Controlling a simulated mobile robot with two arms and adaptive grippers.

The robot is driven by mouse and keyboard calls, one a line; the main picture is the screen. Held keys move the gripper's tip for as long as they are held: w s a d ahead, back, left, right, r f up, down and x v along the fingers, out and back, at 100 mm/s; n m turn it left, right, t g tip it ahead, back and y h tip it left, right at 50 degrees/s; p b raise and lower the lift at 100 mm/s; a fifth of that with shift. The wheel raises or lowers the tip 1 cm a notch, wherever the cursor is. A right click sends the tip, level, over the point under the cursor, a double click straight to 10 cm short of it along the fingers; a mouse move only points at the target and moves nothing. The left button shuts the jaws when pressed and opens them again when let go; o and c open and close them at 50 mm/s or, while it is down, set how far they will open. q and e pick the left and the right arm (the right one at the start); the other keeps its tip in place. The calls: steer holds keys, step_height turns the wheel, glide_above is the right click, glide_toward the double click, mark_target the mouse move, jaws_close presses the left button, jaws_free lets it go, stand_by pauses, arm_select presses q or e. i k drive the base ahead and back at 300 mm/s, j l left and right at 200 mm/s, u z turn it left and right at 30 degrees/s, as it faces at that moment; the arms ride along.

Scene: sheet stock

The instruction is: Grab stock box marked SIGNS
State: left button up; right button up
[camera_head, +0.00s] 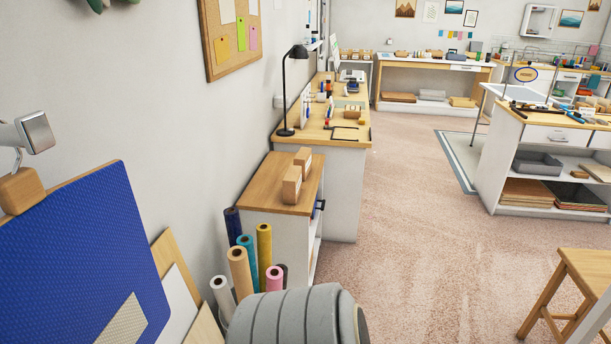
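Two small brown cardboard boxes stand on the wooden top of a low cabinet (262,181). The nearer box (291,185) is close to the cabinet's front right part, and the farther box (303,160) is just behind it. Any lettering on them is too small to read, so I cannot tell which is marked SIGNS. More small brown boxes (346,54) sit on a far shelf, also unreadable.
Rolls of coloured material (240,271) stand at the cabinet's near side. A blue board (79,262) and panels lean at the left. A desk with a black lamp (291,90) stands behind the cabinet. A wooden stool (585,275) is at right. The middle floor is clear.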

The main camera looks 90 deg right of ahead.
mark_target(291, 182)
steer(key=z, duration=2.65)
steer(key=i+l+u, duration=0.15)
steer(key=u, duration=0.25)
steer(key=i+l+u, duration=0.1)
steer(key=l+u, duration=0.25)
steer(key=i+l+u, duration=0.1)
steer(key=l, duration=0.3)
steer(key=i+l+u, duration=0.15)
steer(key=l, duration=0.3)
steer(key=i+l+u, duration=0.1)
steer(key=i+l, duration=0.15)
steer(key=l, duration=0.2)
steer(key=i+l+u, duration=0.1)
steer(key=l, duration=0.35)
steer(key=i+l+u, duration=0.1)
steer(key=l, duration=0.35)
